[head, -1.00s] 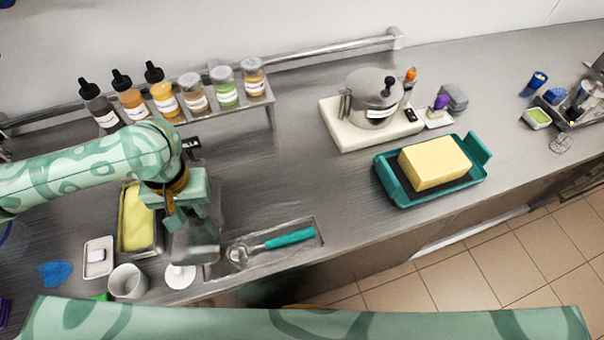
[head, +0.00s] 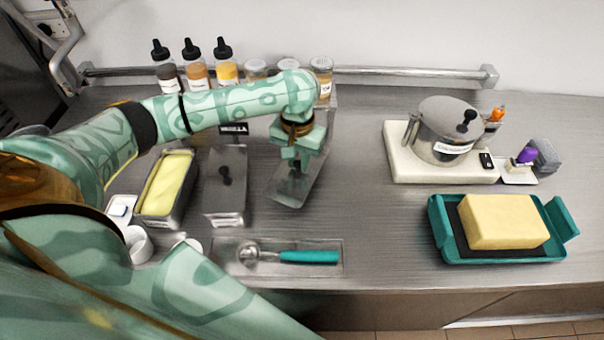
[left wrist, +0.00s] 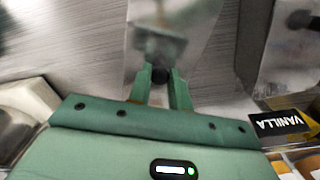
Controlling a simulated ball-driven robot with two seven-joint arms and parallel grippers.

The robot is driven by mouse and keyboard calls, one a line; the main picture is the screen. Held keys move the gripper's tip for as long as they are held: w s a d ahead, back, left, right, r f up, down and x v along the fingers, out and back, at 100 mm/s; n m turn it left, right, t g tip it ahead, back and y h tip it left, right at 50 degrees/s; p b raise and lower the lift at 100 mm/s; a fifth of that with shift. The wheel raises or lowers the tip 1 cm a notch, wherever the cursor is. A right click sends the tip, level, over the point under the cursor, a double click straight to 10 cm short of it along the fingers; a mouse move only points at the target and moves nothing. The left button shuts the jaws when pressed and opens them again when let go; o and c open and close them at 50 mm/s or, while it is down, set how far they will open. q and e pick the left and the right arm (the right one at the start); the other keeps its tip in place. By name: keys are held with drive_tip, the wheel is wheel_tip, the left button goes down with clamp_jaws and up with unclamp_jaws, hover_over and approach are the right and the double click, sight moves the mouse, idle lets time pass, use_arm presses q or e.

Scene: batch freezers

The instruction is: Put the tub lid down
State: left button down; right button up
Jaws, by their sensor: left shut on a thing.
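My left gripper (head: 294,168) is shut on the dark knob of a grey metal tub lid (head: 288,194). The lid is tilted in the head view and appears to be above the counter, right of the tubs; the exact gap is hard to tell. In the left wrist view the fingers (left wrist: 160,84) pinch the knob, with the lid (left wrist: 190,22) beyond them. An open tub of yellow ice cream (head: 168,186) stands at the left. Beside it is a tub with its lid on (head: 226,190), a dark knob on top. My right gripper is not in view.
A tray (head: 332,248) with a teal-handled scoop (head: 300,257) lies in front. Bottles and jars (head: 228,70) stand behind my arm. A pot on a white base (head: 440,165) and a teal tray with a yellow block (head: 505,220) are at the right. Bare counter (head: 362,195) lies between.

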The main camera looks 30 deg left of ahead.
sight(299, 168)
use_arm(q)
drive_tip(key=shift+w+a+f, duration=0.15)
drive_tip(key=shift+w+f, duration=0.3)
drive_tip(key=shift+f, duration=0.1)
drive_tip(key=f+b, duration=0.3)
drive_tip(key=f, duration=0.1)
drive_tip(key=shift+w+a, duration=0.15)
drive_tip(key=shift+w, duration=0.15)
drive_tip(key=shift+r, duration=0.15)
drive_tip(key=c, duration=1.3)
unclamp_jaws()
wheel_tip(299, 168, up, 12)
drive_tip(key=p, duration=0.6)
